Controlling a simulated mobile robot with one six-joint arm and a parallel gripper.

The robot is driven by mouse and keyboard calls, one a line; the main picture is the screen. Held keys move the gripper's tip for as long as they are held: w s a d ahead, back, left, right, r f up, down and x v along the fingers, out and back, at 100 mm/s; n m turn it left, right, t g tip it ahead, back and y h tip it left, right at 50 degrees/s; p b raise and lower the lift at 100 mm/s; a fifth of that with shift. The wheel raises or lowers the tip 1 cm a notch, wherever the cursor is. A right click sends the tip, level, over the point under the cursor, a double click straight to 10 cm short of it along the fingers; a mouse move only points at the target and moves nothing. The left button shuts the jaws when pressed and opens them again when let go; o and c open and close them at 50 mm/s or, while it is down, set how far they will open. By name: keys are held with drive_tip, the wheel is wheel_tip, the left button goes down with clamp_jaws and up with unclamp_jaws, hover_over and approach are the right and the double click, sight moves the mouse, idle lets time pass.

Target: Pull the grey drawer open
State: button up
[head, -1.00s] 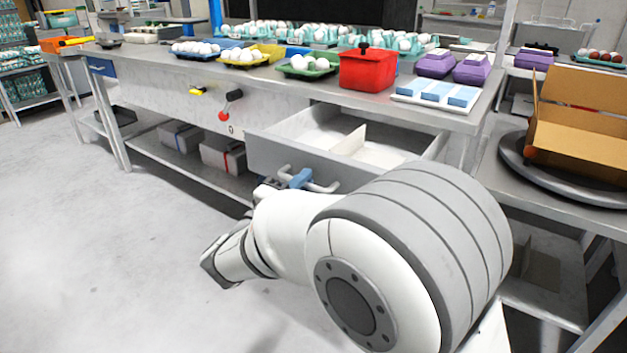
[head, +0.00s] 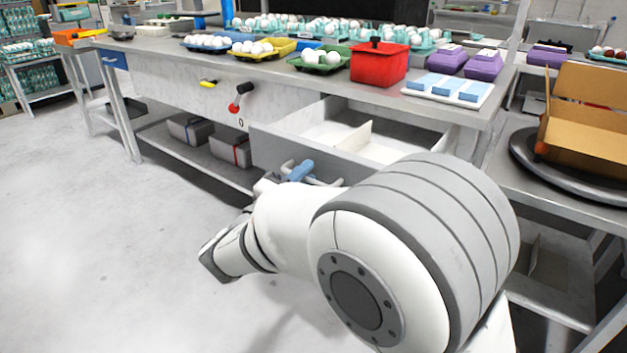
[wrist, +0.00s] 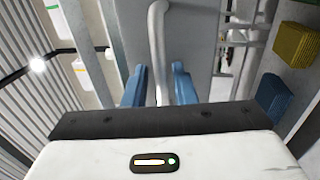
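The grey drawer (head: 275,150) stands pulled well out from under the workbench, its light interior and an upright divider (head: 353,138) showing. It looks empty apart from the divider. Its bent silver handle (head: 325,183) is on the front face. My gripper (head: 299,173) is at this handle, with blue fingers. In the wrist view, the two blue fingers of my gripper (wrist: 159,86) stand on either side of the handle bar (wrist: 157,35), close around it. The drawer's grey front also fills the upper middle of the wrist view (wrist: 190,45). My arm hides the drawer's lower right front.
On the workbench (head: 300,88) stand a red pot (head: 380,66), egg trays, purple cartons (head: 484,66) and a white tray with blue blocks (head: 447,88). An open cardboard box (head: 585,130) sits at the right. The floor (head: 110,240) at the left is clear.

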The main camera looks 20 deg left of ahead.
drive_tip(key=shift+s, duration=0.1)
drive_tip(key=p+v, duration=0.2)
drive_tip(key=v, duration=0.5)
drive_tip(key=shift+s+f, duration=0.15)
drive_tip(key=shift+s, duration=0.15)
drive_tip(key=shift+a, duration=0.1)
